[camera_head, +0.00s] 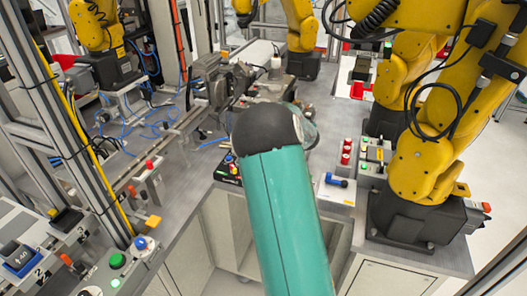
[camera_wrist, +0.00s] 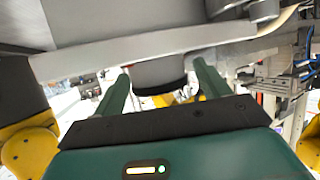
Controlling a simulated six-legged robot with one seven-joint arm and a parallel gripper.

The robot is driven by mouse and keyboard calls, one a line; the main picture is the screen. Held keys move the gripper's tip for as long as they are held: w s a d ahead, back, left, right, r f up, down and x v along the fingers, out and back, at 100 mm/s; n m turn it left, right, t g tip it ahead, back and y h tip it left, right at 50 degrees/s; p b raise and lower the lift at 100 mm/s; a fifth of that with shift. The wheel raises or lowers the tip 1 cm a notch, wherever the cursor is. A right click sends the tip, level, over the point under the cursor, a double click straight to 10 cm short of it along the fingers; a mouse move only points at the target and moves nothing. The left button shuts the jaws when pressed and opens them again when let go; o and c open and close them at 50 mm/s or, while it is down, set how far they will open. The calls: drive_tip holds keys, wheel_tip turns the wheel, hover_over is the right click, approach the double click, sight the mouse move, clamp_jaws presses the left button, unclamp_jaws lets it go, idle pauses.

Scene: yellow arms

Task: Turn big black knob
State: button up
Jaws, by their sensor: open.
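In the wrist view, my gripper (camera_wrist: 163,84) is open, with one green finger on each side of a dark round part (camera_wrist: 160,76). This part sits under a pale grey body and looks like the big black knob, but I cannot be sure. I cannot tell whether the fingers touch it. In the head view, my teal arm with its black rounded joint covers the middle of the scene. My gripper and the part between its fingers are hidden there.
Yellow robot arms (camera_head: 418,165) stand at the right and back. Grey machinery (camera_head: 225,82) sits on the bench behind my arm. Metal posts and a panel with a green button (camera_head: 117,261) and a blue-framed black dial (camera_head: 20,258) are at the left.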

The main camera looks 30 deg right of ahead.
drive_tip(key=v, duration=1.4)
drive_tip(key=s+a+r+g+y, duration=0.1)
drive_tip(key=s+a+r, duration=0.1)
drive_tip(key=a, duration=0.7)
drive_tip(key=s+a+r+n+g+y, duration=0.1)
drive_tip(key=s+a, duration=0.4)
drive_tip(key=a, duration=0.5)
wheel_tip(320, 180, up, 2)
drive_tip(key=shift+a+r+g+y, duration=0.1)
drive_tip(key=shift+a+g+y, duration=0.2)
drive_tip(key=shift+y, duration=0.3)
drive_tip(key=shift+d, duration=0.15)
